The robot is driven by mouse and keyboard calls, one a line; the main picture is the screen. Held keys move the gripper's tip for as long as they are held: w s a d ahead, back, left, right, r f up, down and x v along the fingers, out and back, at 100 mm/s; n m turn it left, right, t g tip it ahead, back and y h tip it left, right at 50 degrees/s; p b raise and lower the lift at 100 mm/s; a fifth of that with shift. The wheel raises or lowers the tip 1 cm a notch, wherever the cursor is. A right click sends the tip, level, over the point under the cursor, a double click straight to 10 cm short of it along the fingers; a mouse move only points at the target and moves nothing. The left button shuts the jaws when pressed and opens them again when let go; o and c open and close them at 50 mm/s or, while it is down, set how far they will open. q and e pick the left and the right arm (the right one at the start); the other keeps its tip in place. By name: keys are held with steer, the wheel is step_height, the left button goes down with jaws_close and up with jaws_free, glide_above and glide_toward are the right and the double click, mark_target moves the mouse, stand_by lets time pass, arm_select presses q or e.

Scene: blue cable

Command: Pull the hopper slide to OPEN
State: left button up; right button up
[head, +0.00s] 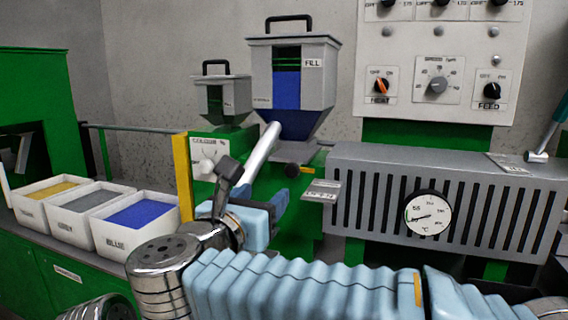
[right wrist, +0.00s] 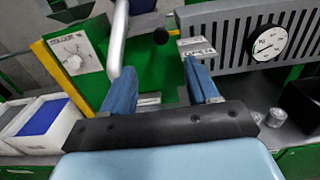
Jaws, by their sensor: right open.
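The large hopper (head: 303,90) marked FILL holds blue material and stands on the green machine. Below it, to the right of the silver tube, a small black knob (head: 292,169) sticks out, apparently the slide's handle; it also shows in the right wrist view (right wrist: 150,42). A small lettered plate (head: 322,189) is just right of the knob, also in the right wrist view (right wrist: 196,49); its words are too small to read surely. My right gripper (right wrist: 162,78) is open and empty, its blue fingers pointing toward the knob, apart from it. My left gripper is out of view.
A silver tube (head: 261,156) slopes down close left of the knob. A yellow post (head: 182,177) and a dial panel (head: 207,160) are further left. A slotted grey housing (head: 375,200) with a gauge (head: 428,214) stands right. White bins (head: 137,222) sit at left.

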mark_target(291, 170)
steer(key=p+x, duration=0.3)
steer(key=x, duration=0.9)
steer(key=shift+w+d, duration=0.15)
steer(key=shift+w, duration=0.1)
steer(key=shift+w+d+f, duration=0.1)
steer(key=shift+w+d, duration=0.05)
steer(key=shift+w, duration=0.3)
jaws_close()
steer(key=shift+s, duration=0.1)
